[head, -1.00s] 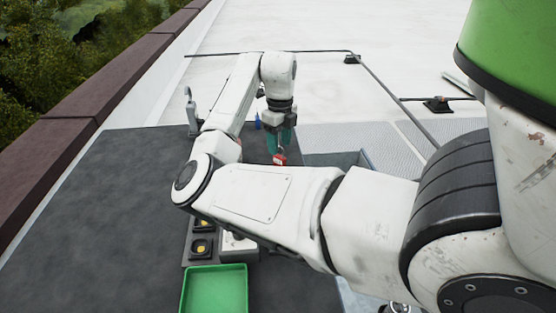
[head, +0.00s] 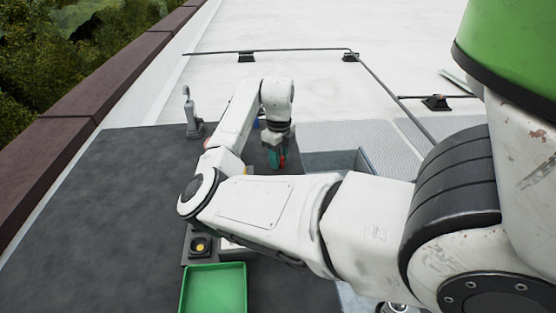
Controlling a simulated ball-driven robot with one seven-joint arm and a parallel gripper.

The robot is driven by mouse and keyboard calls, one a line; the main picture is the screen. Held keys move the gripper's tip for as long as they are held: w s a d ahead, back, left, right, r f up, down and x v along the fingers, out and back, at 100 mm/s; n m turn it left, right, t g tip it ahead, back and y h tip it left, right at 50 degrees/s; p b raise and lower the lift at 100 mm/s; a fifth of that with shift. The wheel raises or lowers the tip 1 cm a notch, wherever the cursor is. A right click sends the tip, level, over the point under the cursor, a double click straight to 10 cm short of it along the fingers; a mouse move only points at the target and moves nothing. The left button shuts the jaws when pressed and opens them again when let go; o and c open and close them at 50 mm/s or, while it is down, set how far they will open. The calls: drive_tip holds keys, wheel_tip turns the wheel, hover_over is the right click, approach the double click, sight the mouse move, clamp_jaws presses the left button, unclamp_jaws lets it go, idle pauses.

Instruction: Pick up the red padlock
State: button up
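The red padlock (head: 283,161) is a small red patch on the dark mat, right beside the teal fingers of my gripper (head: 276,157). My gripper points down at the mat, with its fingers low and at the padlock. They hide part of it. The fingertips are too small and too covered to show whether they are apart or closed on the padlock.
A green tray (head: 214,288) lies at the front. A box with a yellow button (head: 200,247) stands behind it, partly behind my arm. A grey fixture (head: 191,115) stands at the mat's far edge. A recessed opening (head: 335,160) is right of my gripper. The mat's left side is clear.

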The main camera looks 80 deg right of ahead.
clamp_jaws()
